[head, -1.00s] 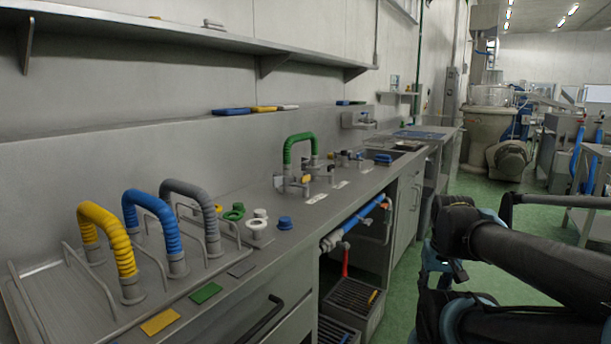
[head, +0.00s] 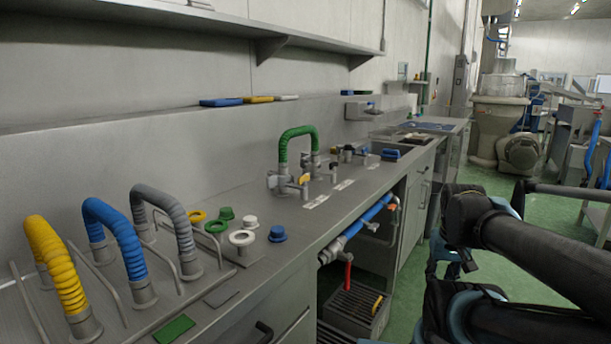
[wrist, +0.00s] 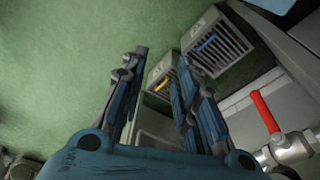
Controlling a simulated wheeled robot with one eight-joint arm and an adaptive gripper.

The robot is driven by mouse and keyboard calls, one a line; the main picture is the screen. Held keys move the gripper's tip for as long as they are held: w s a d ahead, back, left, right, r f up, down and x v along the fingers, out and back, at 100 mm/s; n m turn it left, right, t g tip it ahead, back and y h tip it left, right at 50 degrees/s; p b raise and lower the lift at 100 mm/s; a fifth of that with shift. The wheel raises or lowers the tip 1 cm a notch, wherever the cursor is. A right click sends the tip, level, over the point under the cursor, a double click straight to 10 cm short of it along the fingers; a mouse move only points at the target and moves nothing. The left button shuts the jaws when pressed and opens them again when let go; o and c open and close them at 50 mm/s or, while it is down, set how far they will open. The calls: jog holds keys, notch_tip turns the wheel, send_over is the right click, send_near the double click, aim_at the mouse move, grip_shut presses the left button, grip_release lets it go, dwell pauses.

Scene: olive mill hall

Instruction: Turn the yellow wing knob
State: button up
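The yellow wing knob (head: 304,179) looks like a small yellow piece on the metal valve fittings (head: 286,186) below the green hose on the counter, in the head view. It is small there, and its exact angle is hard to tell. My gripper shows in the wrist view with its two dark blue fingers apart and nothing between them (wrist: 161,72). It points down toward the green floor and the crates there, away from the knob. The knob is not in the wrist view. In the head view my arm is at the right, clear of the counter.
Yellow, blue (head: 115,240) and grey hoses arch over the counter's near left. Several coloured caps lie beside them. Below the counter are a blue pipe (head: 367,217), a red lever (head: 348,275), also in the wrist view (wrist: 264,111), and floor crates (wrist: 219,47). Green floor is open at right.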

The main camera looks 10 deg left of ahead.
jog(key=w+a+r+n, duration=0.3)
jog(key=w+r+n, duration=0.1)
jog(key=r, duration=0.3)
jog(key=w+a+r+n, duration=0.4)
jog(key=w+r+n, duration=0.1)
jog(key=r, duration=0.3)
notch_tip(320, 180, up, 21)
jog(key=n+g, duration=0.2)
jog(key=n, duration=2)
send_over(304, 180)
jog(key=f, duration=1.7)
jog(key=shift+w+a, duration=0.1)
jog(key=shift+w, duration=0.3)
grip_shut()
